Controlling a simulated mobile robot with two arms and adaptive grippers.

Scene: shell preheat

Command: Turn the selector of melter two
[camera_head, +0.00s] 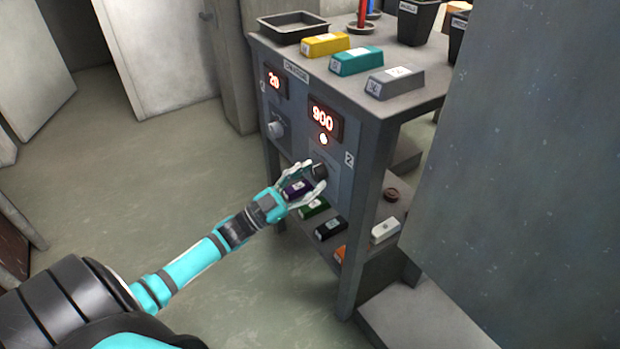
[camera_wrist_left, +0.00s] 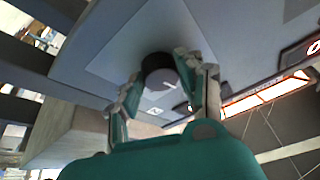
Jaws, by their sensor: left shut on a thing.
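The selector of melter two is a dark round knob (camera_head: 319,171) on the right half of the grey control panel, beside a label "2". A lit display (camera_head: 322,118) above it reads 900, with a glowing round light (camera_head: 323,140) under it. My left gripper (camera_head: 310,180) is at the panel with its fingers shut around the knob. In the left wrist view the knob (camera_wrist_left: 158,72) sits between the two fingertips of the gripper (camera_wrist_left: 165,88), with a pale mark on its face. My right gripper is not in view.
Melter one's knob (camera_head: 275,129) and its display (camera_head: 274,82) reading 20 are at left on the panel. Yellow (camera_head: 325,45), teal (camera_head: 356,60) and grey (camera_head: 394,82) blocks lie on top. Several small blocks lie on the lower shelf. A large grey surface (camera_head: 520,170) blocks the right side.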

